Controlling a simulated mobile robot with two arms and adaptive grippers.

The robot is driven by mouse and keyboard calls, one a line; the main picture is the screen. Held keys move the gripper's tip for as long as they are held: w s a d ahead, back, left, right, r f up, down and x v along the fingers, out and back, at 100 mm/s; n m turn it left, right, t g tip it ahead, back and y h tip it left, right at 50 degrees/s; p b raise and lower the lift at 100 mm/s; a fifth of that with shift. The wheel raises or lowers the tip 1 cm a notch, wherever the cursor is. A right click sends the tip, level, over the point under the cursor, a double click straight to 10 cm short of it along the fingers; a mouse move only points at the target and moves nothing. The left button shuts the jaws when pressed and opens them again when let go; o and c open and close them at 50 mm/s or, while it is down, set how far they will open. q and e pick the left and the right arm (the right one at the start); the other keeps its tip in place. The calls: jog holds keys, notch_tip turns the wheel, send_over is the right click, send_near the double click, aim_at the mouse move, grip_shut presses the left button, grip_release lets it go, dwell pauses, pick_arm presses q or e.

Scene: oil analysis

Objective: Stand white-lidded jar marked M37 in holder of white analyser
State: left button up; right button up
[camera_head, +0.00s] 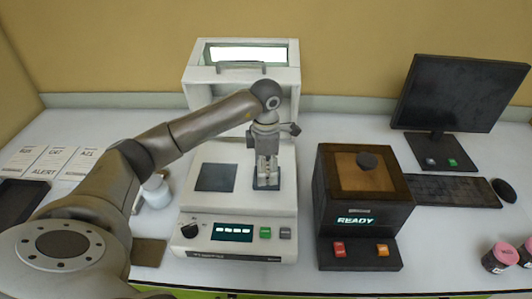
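The white analyser (205,215) stands left of centre, with a lit display, knob and buttons on its front. A dark square plate (215,177) lies on its top left. My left gripper (267,182) points down over a dark holder-like area (277,184) on the analyser's top right. Its fingers look close together, but at this size I cannot tell whether they hold anything. A white container (157,192) stands left of the analyser, partly hidden by my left arm; its marking is not readable. No M37 marking is legible. My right gripper is out of view.
A black box with a READY display (355,220) stands right of the analyser. A white lit cabinet (290,80) is behind. Pink-lidded jars (503,256) are at right, near a monitor (455,95) and keyboard (452,190). Papers (50,162) lie at left.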

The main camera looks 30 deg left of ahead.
pick_arm(q)
notch_tip(320, 180, up, 12)
jog(key=b, duration=0.2)
dwell(0.8)
